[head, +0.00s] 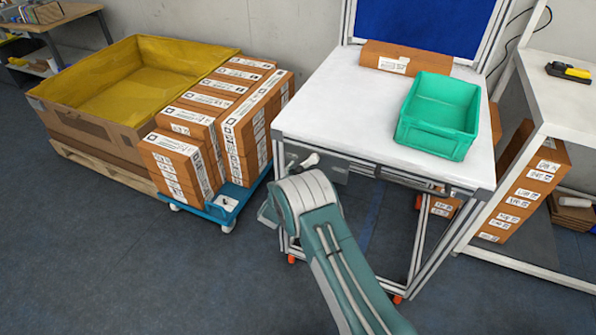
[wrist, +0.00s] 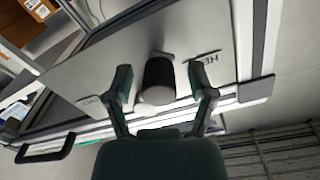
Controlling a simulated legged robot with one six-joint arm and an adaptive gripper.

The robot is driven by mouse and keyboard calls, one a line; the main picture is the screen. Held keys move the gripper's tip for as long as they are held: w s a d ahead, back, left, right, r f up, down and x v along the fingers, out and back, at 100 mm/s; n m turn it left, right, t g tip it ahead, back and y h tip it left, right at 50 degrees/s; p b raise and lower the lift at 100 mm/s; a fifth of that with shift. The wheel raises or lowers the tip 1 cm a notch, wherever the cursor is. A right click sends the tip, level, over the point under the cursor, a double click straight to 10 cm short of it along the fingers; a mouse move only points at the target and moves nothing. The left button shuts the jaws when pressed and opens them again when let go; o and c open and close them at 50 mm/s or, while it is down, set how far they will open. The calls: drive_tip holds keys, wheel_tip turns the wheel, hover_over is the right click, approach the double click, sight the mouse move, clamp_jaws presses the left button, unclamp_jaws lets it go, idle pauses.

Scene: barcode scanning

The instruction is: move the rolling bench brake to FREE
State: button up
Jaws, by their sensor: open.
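The rolling bench (head: 350,110) has a white top and a metal frame on orange-footed legs. My arm reaches to its front left corner. In the wrist view, a dark, rounded brake handle with a pale end (wrist: 157,80) stands out from a light plate (wrist: 185,62). The plate has dark lettering on both sides of the handle, partly cut off or too blurred to read fully. My gripper (wrist: 160,86) is open, with one finger on each side of the handle and visible gaps. In the head view, my arm hides most of the gripper.
A green bin (head: 438,115) and a cardboard box (head: 405,62) stand on the bench. A blue cart (head: 222,205) with stacked cartons stands close on the left. A white table (head: 565,95) is on the right. A black handle (wrist: 45,147) shows in the wrist view.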

drive_tip(key=shift+d, duration=0.2)
drive_tip(key=shift+a, duration=0.15)
clamp_jaws()
drive_tip(key=shift+a, duration=0.1)
